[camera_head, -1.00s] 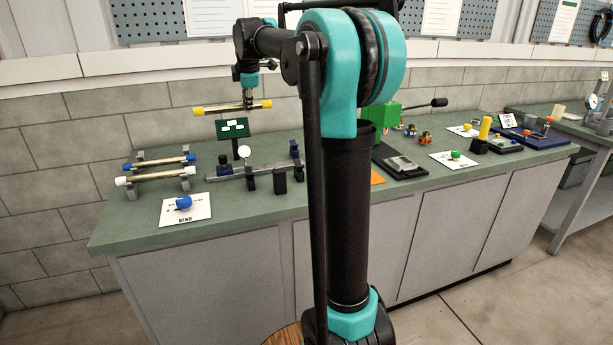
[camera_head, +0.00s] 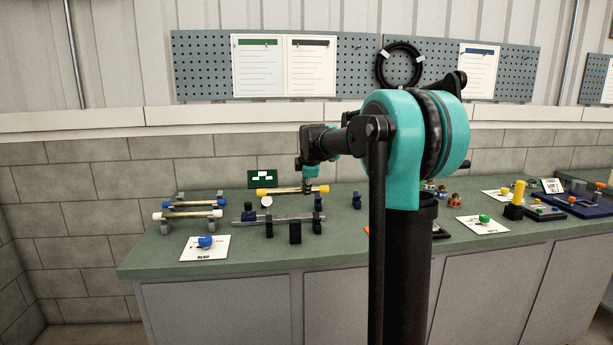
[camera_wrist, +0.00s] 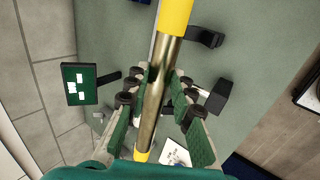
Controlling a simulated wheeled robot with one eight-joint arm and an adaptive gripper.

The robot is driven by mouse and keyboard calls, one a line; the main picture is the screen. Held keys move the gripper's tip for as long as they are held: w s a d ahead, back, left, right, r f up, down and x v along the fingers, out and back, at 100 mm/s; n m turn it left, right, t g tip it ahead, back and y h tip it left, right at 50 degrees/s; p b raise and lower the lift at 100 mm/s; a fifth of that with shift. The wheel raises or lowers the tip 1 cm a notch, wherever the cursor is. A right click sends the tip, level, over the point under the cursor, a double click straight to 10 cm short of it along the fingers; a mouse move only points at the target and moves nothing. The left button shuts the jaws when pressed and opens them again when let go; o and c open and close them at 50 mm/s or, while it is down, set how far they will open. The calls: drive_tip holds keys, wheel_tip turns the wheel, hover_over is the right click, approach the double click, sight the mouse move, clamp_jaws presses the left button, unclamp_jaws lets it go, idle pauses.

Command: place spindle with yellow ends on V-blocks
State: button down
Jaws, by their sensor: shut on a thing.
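The spindle with yellow ends (camera_head: 287,191) has a brass-coloured shaft and hangs roughly level over the bench fixture in the head view. My gripper (camera_head: 310,186) is shut on it, nearer its right end in that view. In the wrist view the spindle (camera_wrist: 153,104) runs between the fingers of my gripper (camera_wrist: 155,92), with one yellow end at the top and the other at the bottom. I cannot tell whether the spindle touches any block.
A rack (camera_head: 195,229) at left carries a blue-ended and a white-ended spindle. A card with a blue knob (camera_head: 205,242) lies in front. A dial gauge (camera_head: 266,201) and a green sign (camera_head: 262,178) stand close to the held spindle. Another dark block (camera_head: 357,200) stands to the right.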

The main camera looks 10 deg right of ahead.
drive_tip(key=shift+w+f, duration=0.1)
drive_tip(key=shift+f, duration=4.95)
drive_tip(key=shift+f, duration=0.1)
drive_tip(key=c, duration=1.3)
unclamp_jaws()
drive_tip(key=v, duration=1.2)
drive_tip(key=s+d+f+m+g, duration=0.1)
drive_tip(key=s+f+m, duration=0.5)
drive_tip(key=s, duration=0.5)
drive_tip(key=s+d+f+m, duration=0.1)
drive_tip(key=s+f+m, duration=0.5)
drive_tip(key=s+f, duration=0.5)
drive_tip(key=s+d+f+m+g, duration=0.1)
drive_tip(key=s+f+m, duration=0.5)
drive_tip(key=s, duration=0.7)
wheel_tip(320, 180, down, 3)
drive_tip(key=shift+d+r+g, duration=0.25)
drive_tip(key=shift+d+g, duration=0.05)
drive_tip(key=shift+d, duration=0.2)
